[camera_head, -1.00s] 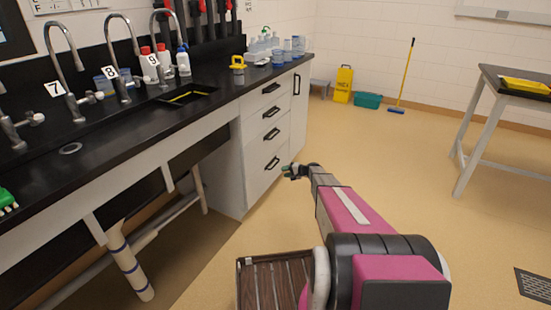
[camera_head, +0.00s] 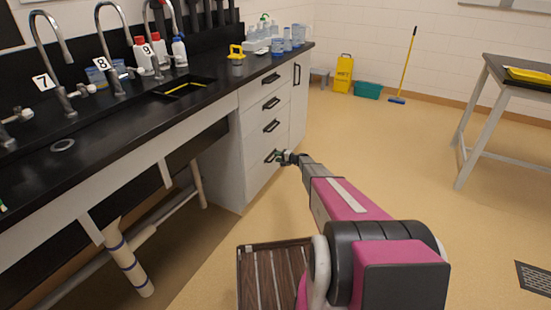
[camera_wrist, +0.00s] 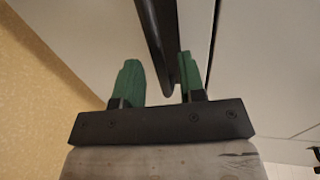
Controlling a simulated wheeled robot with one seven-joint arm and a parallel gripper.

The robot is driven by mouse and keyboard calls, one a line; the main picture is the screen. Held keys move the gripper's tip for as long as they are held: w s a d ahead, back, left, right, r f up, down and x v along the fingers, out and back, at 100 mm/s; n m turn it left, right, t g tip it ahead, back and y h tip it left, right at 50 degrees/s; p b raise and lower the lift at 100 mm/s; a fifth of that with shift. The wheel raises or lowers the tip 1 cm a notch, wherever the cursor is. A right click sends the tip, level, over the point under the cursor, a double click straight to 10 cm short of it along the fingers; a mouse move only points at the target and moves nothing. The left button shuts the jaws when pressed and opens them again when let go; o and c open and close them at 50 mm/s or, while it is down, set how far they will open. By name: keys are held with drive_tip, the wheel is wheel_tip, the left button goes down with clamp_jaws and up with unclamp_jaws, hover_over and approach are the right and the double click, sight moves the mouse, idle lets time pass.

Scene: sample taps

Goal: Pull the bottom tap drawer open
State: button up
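The bottom drawer (camera_head: 258,175) is the lowest front of the white cabinet under the black bench, and it looks closed. Its black handle (camera_head: 270,156) is beside my gripper (camera_head: 282,157) in the head view. In the wrist view, my gripper's green fingers (camera_wrist: 159,83) are apart. The dark handle bar (camera_wrist: 157,35) reaches down between them, close to the right finger, with a clear gap to the left finger. I cannot tell whether the right finger touches the bar. The fingertips are small and partly hidden in the head view.
Several more drawers with black handles (camera_head: 271,103) sit above. Sink taps (camera_head: 113,50) and bottles (camera_head: 179,50) are on the bench (camera_head: 110,118). A table (camera_head: 490,100) stands at the right. The floor (camera_head: 410,180) before the drawers is clear apart from my arm.

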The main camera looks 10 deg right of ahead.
drive_tip(key=shift+x, duration=1.05)
clamp_jaws()
drive_tip(key=f+v, duration=0.3)
drive_tip(key=v, duration=1.4)
drive_tip(key=s+d+f+v, duration=0.1)
drive_tip(key=f+v, duration=0.3)
drive_tip(key=v, duration=1.3)
drive_tip(key=shift+d, duration=0.35)
drive_tip(key=shift+s, duration=0.1)
unclamp_jaws()
drive_tip(key=v, duration=1.1)
